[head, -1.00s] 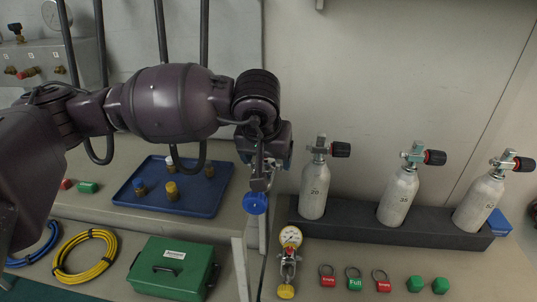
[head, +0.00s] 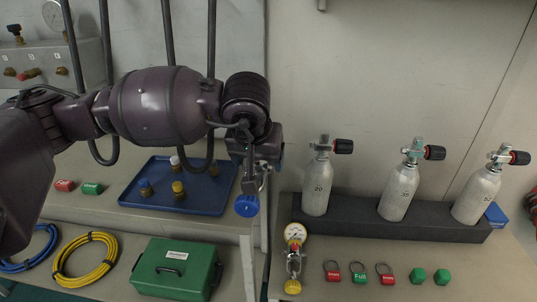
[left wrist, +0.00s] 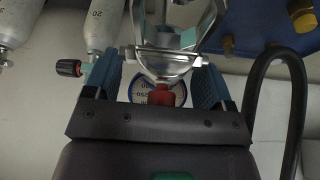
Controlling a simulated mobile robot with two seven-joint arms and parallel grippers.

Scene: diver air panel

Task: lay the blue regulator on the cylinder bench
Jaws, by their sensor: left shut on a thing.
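My left gripper (head: 262,168) is shut on the blue regulator (head: 247,206), which hangs below it with its blue round end down. It is above the gap between the left counter and the cylinder bench (head: 470,270), left of the bench. In the left wrist view, a silver metal yoke (left wrist: 170,62) with a red knob sits between the blue fingers (left wrist: 160,85). A white gauge face with a blue rim shows behind the knob, partly covered. My right gripper is not in view.
On the bench, a yellow regulator with gauge (head: 294,258) lies near the left edge. Several tags and green caps (head: 441,276) lie to its right. Three cylinders (head: 399,190) stand in a dark rack behind. A blue tray (head: 215,200) and green box (head: 173,268) are left.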

